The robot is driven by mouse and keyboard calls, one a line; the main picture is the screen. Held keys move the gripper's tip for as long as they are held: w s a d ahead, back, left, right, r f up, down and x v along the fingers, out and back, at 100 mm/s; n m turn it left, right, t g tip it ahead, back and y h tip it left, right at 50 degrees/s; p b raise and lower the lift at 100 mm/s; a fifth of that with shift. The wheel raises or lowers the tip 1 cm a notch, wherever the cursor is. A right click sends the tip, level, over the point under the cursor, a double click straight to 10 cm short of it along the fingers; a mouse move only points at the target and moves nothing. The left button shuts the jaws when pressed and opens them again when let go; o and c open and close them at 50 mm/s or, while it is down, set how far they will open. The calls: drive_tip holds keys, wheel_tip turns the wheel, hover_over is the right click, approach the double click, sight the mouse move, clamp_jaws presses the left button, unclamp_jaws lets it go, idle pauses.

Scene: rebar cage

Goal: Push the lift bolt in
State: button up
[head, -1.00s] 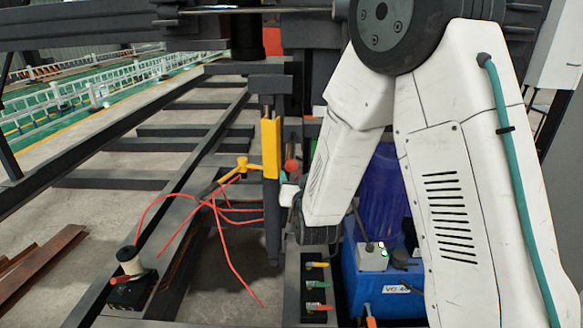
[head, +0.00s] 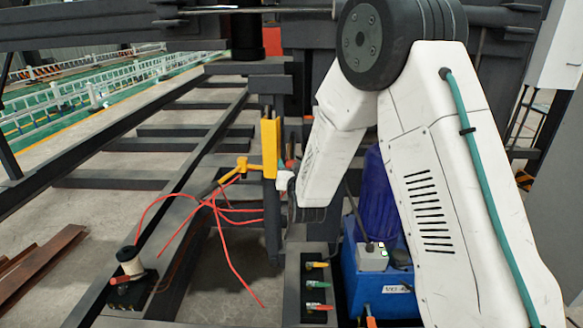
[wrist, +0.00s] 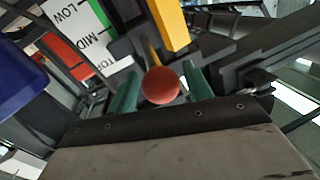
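The lift bolt's round red knob (wrist: 161,85) sits in the middle of the wrist view, with a short yellow rod behind it. The two green fingers of my gripper (wrist: 159,88) stand one on each side of the knob. Narrow gaps show between fingers and knob, so the gripper looks open around it. In the head view the knob (head: 290,163) shows only in small part, right of the yellow post sleeve (head: 269,147). My wrist covers most of it, and the fingertips cannot be made out there. How deep the bolt sits is hidden.
A height scale marked LOW, MID and TOP (wrist: 88,35) is beside the knob. A yellow handle (head: 235,168) with red cables (head: 222,235) juts left from the post. A valve block (head: 315,288) and a blue machine (head: 378,285) stand below my arm. Dark rails lie left.

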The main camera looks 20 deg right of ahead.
sight(292, 158)
clamp_jaws()
drive_tip(key=w, duration=0.2)
drive_tip(key=w+d, duration=0.1)
drive_tip(key=w, duration=0.1)
drive_tip(key=shift+d, duration=0.2)
drive_tip(key=shift+w+r, duration=0.1)
drive_tip(key=shift+w, duration=0.15)
drive_tip(key=shift+o, duration=1.5)
unclamp_jaws()
drive_tip(key=shift+w+d, duration=0.1)
drive_tip(key=shift+w, duration=0.05)
drive_tip(key=s, duration=0.8)
drive_tip(key=shift+a, duration=0.45)
